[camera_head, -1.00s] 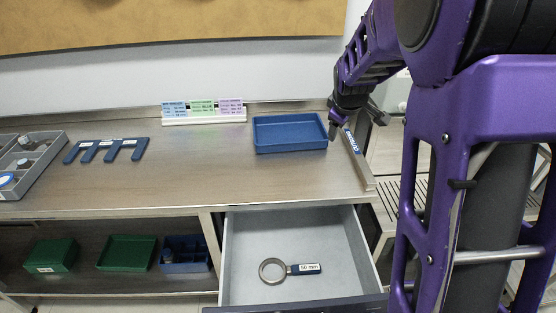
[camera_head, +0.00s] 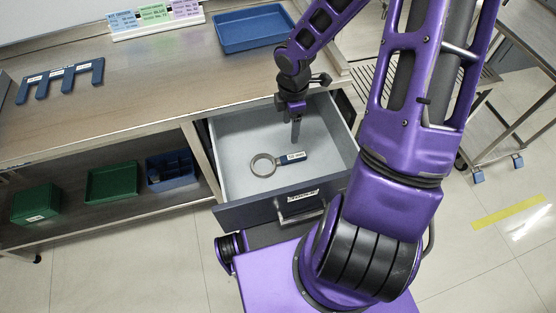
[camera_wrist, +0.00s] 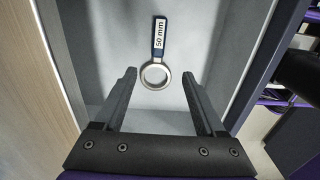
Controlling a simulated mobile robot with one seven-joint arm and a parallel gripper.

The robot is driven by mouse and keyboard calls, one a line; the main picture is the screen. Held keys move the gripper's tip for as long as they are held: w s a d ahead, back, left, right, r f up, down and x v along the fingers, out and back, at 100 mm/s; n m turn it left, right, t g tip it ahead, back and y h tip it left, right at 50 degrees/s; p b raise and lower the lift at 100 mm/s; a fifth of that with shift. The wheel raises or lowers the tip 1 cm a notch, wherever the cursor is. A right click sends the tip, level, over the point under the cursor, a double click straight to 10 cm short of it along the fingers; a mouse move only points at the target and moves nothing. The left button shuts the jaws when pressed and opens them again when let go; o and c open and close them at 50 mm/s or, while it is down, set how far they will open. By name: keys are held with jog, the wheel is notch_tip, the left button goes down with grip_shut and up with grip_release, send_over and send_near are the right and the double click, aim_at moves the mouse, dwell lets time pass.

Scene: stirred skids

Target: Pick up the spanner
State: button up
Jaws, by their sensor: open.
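The spanner (camera_head: 265,164) lies flat in the open drawer (camera_head: 240,184). It has a grey ring end and a dark blue handle with a white label; in the wrist view the label on the spanner (camera_wrist: 158,45) reads "50 mm". My gripper (camera_head: 295,138) is above the drawer, pointing down, close to the handle in the head view. In the wrist view my gripper (camera_wrist: 160,78) is open and empty, with the ring seen between the fingertips and the handle beyond them. I cannot tell the exact height of the fingers above the spanner.
The drawer walls surround the spanner. Above is the worktop (camera_head: 160,90) with a blue tray (camera_head: 250,30), label cards (camera_head: 155,18) and a dark blue comb-shaped piece (camera_head: 60,82). Green bins (camera_head: 112,184) and a blue divided bin (camera_head: 170,170) stand on the lower shelf. A cart stands at right.

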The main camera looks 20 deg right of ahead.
send_over(288, 157)
jog(key=f, duration=1.1)
jog(key=shift+s, duration=0.2)
notch_tip(288, 157, down, 5)
jog(key=shift+w+b, duration=0.1)
jog(key=shift+b, duration=0.25)
grip_shut()
